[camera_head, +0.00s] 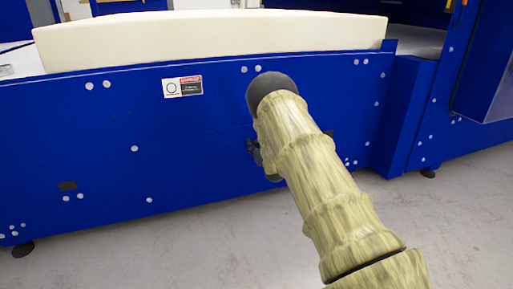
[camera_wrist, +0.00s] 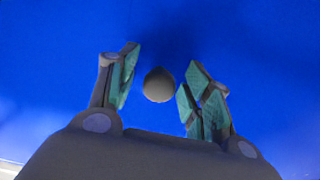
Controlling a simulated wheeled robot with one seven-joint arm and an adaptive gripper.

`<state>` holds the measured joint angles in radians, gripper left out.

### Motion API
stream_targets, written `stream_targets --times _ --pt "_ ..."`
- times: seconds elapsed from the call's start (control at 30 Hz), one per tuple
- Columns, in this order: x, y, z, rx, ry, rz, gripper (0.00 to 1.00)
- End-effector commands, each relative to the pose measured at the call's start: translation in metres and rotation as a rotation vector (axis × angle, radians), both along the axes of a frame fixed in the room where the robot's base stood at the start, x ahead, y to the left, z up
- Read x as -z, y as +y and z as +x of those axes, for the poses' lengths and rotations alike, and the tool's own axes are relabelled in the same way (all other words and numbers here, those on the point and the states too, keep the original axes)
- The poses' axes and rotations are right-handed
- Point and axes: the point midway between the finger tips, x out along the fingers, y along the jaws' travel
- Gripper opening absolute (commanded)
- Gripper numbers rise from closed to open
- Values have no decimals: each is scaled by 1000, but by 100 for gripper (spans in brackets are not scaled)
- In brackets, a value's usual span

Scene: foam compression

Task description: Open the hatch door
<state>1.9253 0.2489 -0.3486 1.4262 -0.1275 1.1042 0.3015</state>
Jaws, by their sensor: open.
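A round grey knob (camera_wrist: 158,85) stands against a plain blue surface in the wrist view. My gripper (camera_wrist: 162,66) is open, with one green-padded finger on each side of the knob and visible gaps between pads and knob. In the head view my gripper (camera_head: 258,158) is mostly hidden behind my arm, close to the blue side panel (camera_head: 110,140) of the machine. The knob is hidden there by my arm. I cannot make out the outline of a hatch door in either view.
A long cream foam block (camera_head: 210,38) lies on top of the machine. A warning label (camera_head: 182,87) is on the panel left of my arm. A blue machine post (camera_head: 405,115) stands at the right. The grey floor (camera_head: 200,245) in front is clear.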

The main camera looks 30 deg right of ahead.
Motion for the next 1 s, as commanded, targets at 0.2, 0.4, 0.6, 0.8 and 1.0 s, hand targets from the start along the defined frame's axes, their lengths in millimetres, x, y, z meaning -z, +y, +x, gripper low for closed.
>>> stream_targets --times 0.2,0.4,0.6,0.8,1.0 --pt "0 0 0 0 0 0 50" --pt "0 0 0 0 0 0 13" --pt "0 0 0 0 1 0 0" --pt "-1 5 -5 8 1 1 0" --pt "-3 26 -24 45 4 2 0"
